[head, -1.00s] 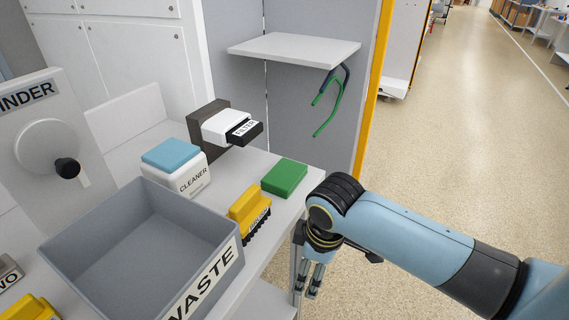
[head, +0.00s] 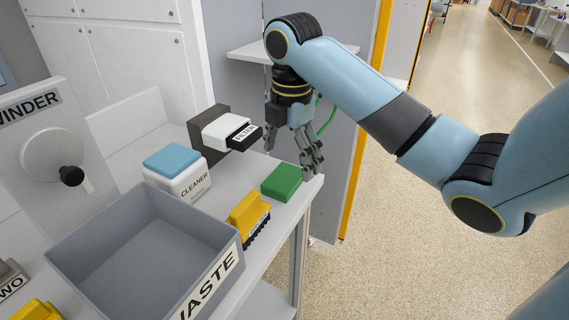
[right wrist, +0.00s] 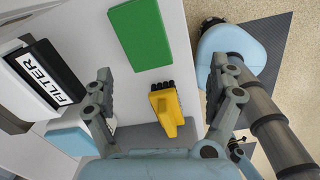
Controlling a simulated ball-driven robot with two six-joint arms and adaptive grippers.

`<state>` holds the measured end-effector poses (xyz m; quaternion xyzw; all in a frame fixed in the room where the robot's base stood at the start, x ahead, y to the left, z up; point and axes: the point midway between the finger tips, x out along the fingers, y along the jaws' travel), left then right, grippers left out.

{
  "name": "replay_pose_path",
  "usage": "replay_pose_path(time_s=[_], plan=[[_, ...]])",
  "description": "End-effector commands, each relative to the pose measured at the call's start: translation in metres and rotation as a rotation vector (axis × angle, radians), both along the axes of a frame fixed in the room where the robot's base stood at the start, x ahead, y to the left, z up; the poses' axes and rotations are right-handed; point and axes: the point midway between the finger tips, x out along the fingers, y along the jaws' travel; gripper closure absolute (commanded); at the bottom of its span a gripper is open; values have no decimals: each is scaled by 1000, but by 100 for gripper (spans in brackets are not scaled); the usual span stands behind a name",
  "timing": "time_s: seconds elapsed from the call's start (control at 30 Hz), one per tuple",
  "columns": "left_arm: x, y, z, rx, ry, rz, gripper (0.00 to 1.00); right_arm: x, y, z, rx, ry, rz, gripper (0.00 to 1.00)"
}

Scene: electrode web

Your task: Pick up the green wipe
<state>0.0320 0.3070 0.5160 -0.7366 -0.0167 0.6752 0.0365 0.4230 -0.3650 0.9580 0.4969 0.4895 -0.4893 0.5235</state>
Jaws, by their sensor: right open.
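The green wipe (head: 282,183) is a flat green block lying on the white bench near its right edge. It also shows in the right wrist view (right wrist: 139,35), at the top, beyond the fingertips. My right gripper (head: 292,160) is open and empty, pointing down above the bench, just behind the wipe in the head view. My left gripper is out of view.
A yellow brush (head: 250,215) lies beside the wipe. The cleaner box (head: 177,172), grey waste bin (head: 140,215) and filter unit (head: 225,130) stand to the left. A shelf (head: 245,52) is behind my arm. Open floor lies right of the bench.

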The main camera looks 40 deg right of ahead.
Motion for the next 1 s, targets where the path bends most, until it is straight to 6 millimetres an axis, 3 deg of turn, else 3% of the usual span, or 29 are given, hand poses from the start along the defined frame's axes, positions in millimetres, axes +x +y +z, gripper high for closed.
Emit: replay_pose_path(time_s=[0.1,0.27,0.53,1.0], plan=[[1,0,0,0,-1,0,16,21,-19,22,7,27,150,10],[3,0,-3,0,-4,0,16,29,-27,29,21,44,249,10],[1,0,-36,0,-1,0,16,29,-27,-5,21,48,257,10],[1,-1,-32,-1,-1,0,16,30,-23,-67,21,48,255,10]])
